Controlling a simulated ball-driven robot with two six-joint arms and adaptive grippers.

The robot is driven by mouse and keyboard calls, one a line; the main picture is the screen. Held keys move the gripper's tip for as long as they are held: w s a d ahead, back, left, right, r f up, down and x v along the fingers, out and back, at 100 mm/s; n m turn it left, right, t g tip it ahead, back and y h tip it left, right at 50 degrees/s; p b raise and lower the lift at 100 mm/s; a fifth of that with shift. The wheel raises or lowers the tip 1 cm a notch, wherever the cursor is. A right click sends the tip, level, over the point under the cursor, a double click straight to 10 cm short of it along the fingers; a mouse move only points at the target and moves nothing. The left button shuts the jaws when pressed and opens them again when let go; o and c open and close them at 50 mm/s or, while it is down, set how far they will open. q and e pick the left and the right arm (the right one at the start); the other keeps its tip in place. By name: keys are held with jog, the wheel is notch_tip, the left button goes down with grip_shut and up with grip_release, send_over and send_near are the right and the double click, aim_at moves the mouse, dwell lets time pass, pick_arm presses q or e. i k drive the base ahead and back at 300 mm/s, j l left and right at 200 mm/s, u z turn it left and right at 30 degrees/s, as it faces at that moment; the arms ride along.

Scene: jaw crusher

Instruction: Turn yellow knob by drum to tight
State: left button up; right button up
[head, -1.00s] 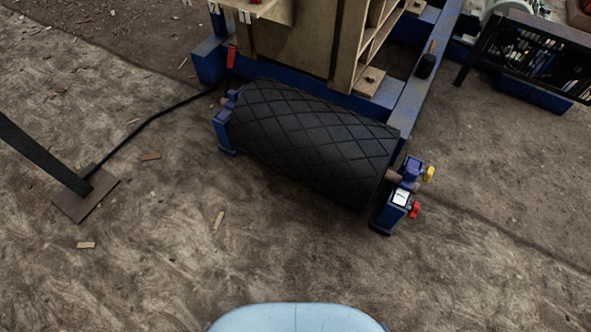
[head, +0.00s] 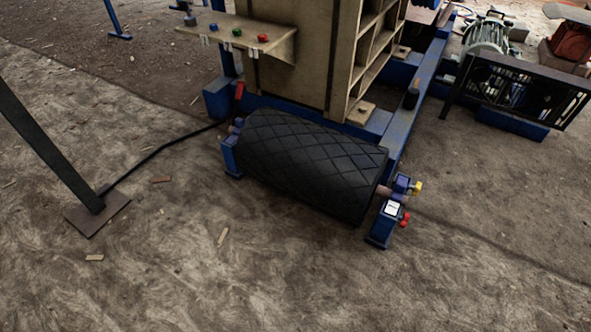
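The yellow knob (head: 417,187) is small and sits at the right end of the black drum (head: 305,165), on a blue bearing bracket (head: 386,217). A red knob (head: 405,219) sits just below it on the same bracket. A white label (head: 392,208) is on the bracket. The drum has a diamond tread pattern and lies across the front of the blue frame. The yellow knob's turn position is too small to read. Neither of my grippers shows in the head view.
A shelf with blue, green and red buttons (head: 237,32) juts out at the upper left. A dark post on a foot plate (head: 97,212) stands at left, with a black cable (head: 160,150) on the ground. A black guard (head: 520,88) is at upper right.

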aim_at(416, 188)
jog(key=k+l+z, duration=0.15)
jog(key=l, duration=0.25)
jog(key=k+l+z, duration=0.2)
jog(key=l, duration=0.2)
jog(key=l+z, duration=0.15)
jog(key=l, duration=0.25)
jog(key=u, duration=0.45)
